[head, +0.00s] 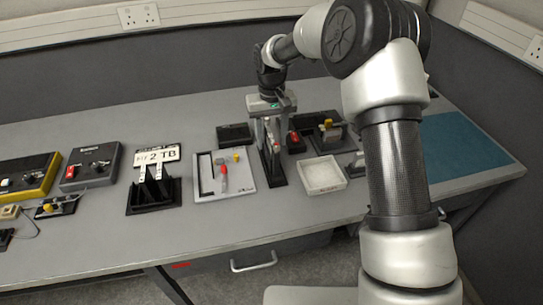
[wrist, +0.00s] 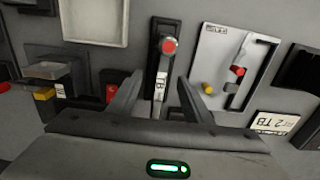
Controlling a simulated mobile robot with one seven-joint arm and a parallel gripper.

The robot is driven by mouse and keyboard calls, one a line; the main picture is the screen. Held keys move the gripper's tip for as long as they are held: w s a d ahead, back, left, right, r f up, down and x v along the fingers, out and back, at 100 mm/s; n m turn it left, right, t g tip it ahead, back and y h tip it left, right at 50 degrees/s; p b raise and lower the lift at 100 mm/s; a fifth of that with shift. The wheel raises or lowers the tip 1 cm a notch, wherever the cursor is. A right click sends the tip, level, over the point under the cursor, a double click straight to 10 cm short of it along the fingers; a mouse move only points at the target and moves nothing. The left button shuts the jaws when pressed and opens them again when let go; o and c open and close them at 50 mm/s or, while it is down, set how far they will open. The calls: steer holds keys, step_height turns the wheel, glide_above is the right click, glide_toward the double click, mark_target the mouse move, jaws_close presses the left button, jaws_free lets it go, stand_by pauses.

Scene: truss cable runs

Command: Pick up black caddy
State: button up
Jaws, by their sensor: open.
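My gripper (head: 268,125) points down over a narrow black upright holder (head: 275,173) in the middle of the table. A second black stand (head: 153,196) with two pale uprights is farther left, by a white "2 TB" plate (head: 158,154).
A white board (head: 240,187) with red and yellow parts lies left of the holder. A pale square tray (head: 323,175) is close on its right. Dark devices (head: 234,134) stand behind. The front table strip is clear. A blue mat (head: 455,150) lies far right.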

step_height(320, 180, down, 5)
steer(key=c, duration=1.1)
steer(key=shift+r, duration=0.1)
